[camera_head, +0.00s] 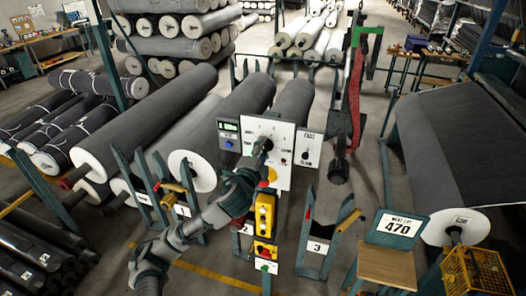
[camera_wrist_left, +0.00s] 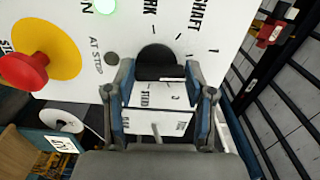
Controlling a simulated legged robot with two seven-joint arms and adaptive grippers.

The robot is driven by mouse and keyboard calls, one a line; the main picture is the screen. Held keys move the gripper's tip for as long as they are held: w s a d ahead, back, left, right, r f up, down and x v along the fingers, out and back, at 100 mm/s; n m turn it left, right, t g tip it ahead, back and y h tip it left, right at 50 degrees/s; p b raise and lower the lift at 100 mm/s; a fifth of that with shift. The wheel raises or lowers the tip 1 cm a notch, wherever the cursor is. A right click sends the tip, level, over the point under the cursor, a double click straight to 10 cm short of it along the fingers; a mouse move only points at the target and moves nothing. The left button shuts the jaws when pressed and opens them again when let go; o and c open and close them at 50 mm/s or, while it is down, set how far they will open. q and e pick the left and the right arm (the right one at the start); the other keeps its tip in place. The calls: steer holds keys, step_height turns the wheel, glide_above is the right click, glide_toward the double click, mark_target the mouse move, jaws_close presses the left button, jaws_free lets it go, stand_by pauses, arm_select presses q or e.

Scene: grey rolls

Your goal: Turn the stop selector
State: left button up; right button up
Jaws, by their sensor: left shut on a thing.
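The stop selector is a black round knob (camera_wrist_left: 156,54) on the white control panel (camera_head: 284,132), with printed labels and tick marks around it in the left wrist view. My left gripper (camera_head: 262,147) reaches the panel face from the left in the head view and mostly hides the knob there. In the left wrist view the fingers of my left gripper (camera_wrist_left: 160,82) are closed on the knob from both sides. A small dark lamp (camera_wrist_left: 111,58) marked AT STOP sits left of the knob. My right gripper is not in view.
A red push button (camera_wrist_left: 24,71) on a yellow disc and a lit green lamp (camera_wrist_left: 103,6) are left of the knob. A yellow button box (camera_head: 264,215) hangs below the panel. Grey rolls (camera_head: 150,115) lie left; a stand with a 470 sign (camera_head: 397,228) is right.

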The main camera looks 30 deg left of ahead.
arm_select(q)
steer(key=n, duration=0.2)
steer(key=f+n, duration=0.1)
steer(key=n, duration=0.2)
steer(key=shift+n, duration=0.3)
steer(key=n, duration=0.5)
steer(key=shift+f+p, duration=0.2)
steer(key=shift+p, duration=0.2)
steer(key=o, duration=1.2)
steer(key=shift+a, duration=0.1)
steer(key=shift+c, duration=0.2)
steer(key=shift+r+n, duration=0.15)
steer(key=shift+n, duration=0.15)
steer(key=v, duration=0.7)
steer(key=shift+s, duration=0.15)
steer(key=shift+a, duration=0.1)
